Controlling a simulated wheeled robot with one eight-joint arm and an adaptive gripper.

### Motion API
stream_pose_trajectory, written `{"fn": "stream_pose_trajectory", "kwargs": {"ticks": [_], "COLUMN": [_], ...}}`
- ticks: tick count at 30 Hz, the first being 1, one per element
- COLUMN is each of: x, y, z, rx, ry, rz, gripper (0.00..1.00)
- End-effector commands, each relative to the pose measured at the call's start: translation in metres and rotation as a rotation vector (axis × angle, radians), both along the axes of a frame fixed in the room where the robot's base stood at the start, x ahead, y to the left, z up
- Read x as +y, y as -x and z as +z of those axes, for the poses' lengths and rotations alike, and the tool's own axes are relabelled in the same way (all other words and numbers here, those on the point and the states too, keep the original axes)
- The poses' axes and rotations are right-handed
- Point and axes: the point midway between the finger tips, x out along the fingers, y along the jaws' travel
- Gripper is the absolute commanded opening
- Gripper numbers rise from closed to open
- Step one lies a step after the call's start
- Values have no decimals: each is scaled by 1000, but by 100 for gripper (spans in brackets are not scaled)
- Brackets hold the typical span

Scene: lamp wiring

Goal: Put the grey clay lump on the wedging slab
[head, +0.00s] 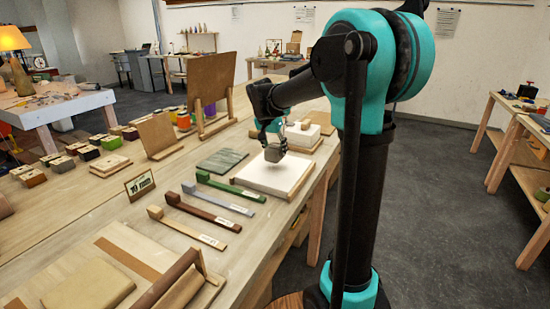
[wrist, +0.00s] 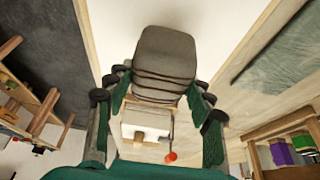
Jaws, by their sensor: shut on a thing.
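The grey clay lump (head: 275,153) is a rounded block, held in my gripper (head: 272,142) over the white wedging slab (head: 262,180). In the wrist view the lump (wrist: 165,62) sits between the fingers of my gripper (wrist: 160,95), which are shut on its sides. The slab's pale surface (wrist: 215,40) shows behind it. The lump looks low over the slab's middle; I cannot tell whether its underside touches. The slab lies flat near the bench's right edge.
A dark green board (head: 222,161) lies left of the slab. Green, blue-grey and brown tools (head: 203,212) lie in front of it. A white block on a board (head: 302,136) stands behind. A small sign (head: 140,185) and several coloured blocks are farther left.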

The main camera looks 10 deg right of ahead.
Motion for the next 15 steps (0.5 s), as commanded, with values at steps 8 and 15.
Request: {"fn": "stream_pose_trajectory", "kwargs": {"ticks": [8,15], "x": [0,0], "y": [0,0], "z": [-32,-38], "rx": [0,0], "ry": [0,0], "rz": [0,0], "gripper": [2,2]}}
